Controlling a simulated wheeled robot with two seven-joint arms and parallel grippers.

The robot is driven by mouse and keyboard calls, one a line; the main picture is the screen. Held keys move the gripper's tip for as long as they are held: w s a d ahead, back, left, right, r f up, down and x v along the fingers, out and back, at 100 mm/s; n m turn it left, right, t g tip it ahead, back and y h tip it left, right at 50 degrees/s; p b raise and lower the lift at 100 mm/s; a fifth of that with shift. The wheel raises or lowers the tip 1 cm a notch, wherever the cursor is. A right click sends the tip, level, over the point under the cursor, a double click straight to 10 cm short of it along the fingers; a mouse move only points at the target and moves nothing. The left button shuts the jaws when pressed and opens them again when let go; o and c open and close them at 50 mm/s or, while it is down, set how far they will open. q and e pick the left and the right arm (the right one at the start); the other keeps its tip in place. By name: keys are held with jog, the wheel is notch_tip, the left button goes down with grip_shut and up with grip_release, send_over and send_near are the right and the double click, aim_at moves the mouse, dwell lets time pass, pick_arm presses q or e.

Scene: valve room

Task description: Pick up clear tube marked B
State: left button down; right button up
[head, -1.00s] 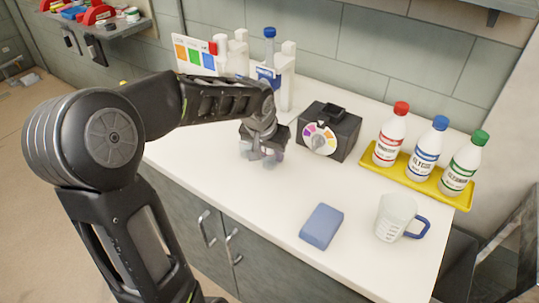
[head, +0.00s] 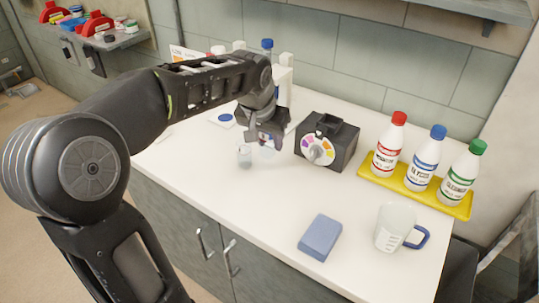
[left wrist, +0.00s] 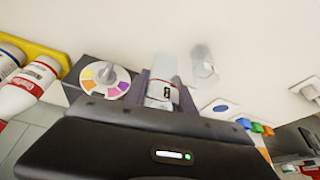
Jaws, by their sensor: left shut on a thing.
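A clear tube marked B (left wrist: 160,92) sits between my left gripper's fingers in the left wrist view, with its black letter showing. My left gripper (head: 266,138) is shut on this tube, above the counter and left of the dial box. In the head view the fingers hide most of the held tube. A second clear tube (head: 244,157) stands on the counter just left of the gripper, apart from it. It also shows in the left wrist view (left wrist: 204,64), where its mark is too small to read. My right gripper is not in view.
A black box with a coloured dial (head: 318,152) stands close right of the gripper. A yellow tray (head: 382,180) holds red-, blue- and green-capped bottles. A blue block (head: 320,238) and a measuring jug (head: 394,228) are at the front. The middle counter is clear.

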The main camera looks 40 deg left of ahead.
pick_arm(q)
jog(key=shift+r, duration=1.15)
jog(key=shift+f, duration=0.15)
